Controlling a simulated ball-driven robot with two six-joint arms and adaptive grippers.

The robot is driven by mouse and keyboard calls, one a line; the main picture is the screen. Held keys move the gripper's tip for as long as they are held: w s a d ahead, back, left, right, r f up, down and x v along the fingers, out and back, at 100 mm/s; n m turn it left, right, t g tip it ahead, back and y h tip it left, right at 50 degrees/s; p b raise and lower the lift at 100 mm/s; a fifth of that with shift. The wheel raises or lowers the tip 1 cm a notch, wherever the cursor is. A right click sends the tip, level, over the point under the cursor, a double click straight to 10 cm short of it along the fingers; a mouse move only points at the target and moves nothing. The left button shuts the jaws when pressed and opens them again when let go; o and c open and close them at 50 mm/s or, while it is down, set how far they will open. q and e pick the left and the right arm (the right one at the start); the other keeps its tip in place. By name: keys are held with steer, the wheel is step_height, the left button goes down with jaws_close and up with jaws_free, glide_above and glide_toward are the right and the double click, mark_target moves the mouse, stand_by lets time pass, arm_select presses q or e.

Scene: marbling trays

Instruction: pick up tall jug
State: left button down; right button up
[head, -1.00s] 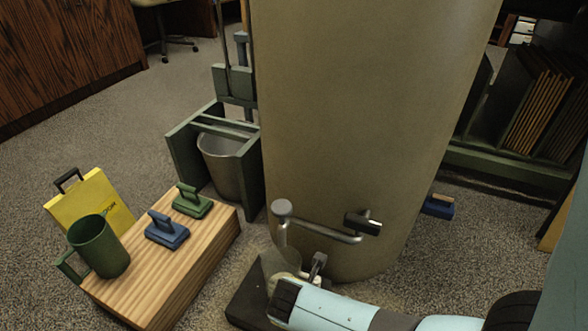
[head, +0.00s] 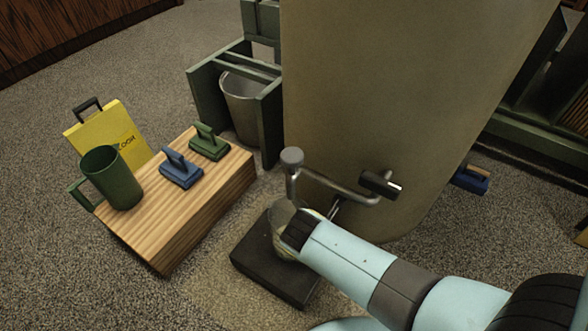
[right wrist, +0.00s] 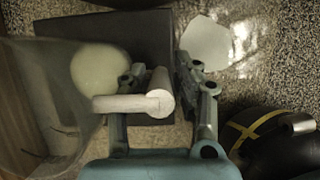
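A clear, see-through vessel with pale contents, which looks like the tall jug (head: 278,216), stands on a black slab (head: 262,262) under the metal tap (head: 335,188). My right arm's wrist partly hides it in the head view. In the right wrist view the clear jug wall (right wrist: 40,95) is at the left, with a pale round shape (right wrist: 100,68) seen through or beside it. My right gripper (right wrist: 158,85) has its fingers apart, with a pale handle-like bar (right wrist: 125,104) across and between them. Firm contact is not visible. My left gripper is out of view.
A green mug (head: 124,190), a blue-handled block (head: 182,175) and a green one (head: 208,148) stand on a wooden block (head: 185,220). Behind it is a yellow bag (head: 88,128). A large beige tank (head: 390,100) rises behind the tap. A metal bucket (head: 240,110) sits in a green frame.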

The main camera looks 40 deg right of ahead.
jaws_close()
steer(key=shift+r, duration=0.1)
stand_by(0.6)
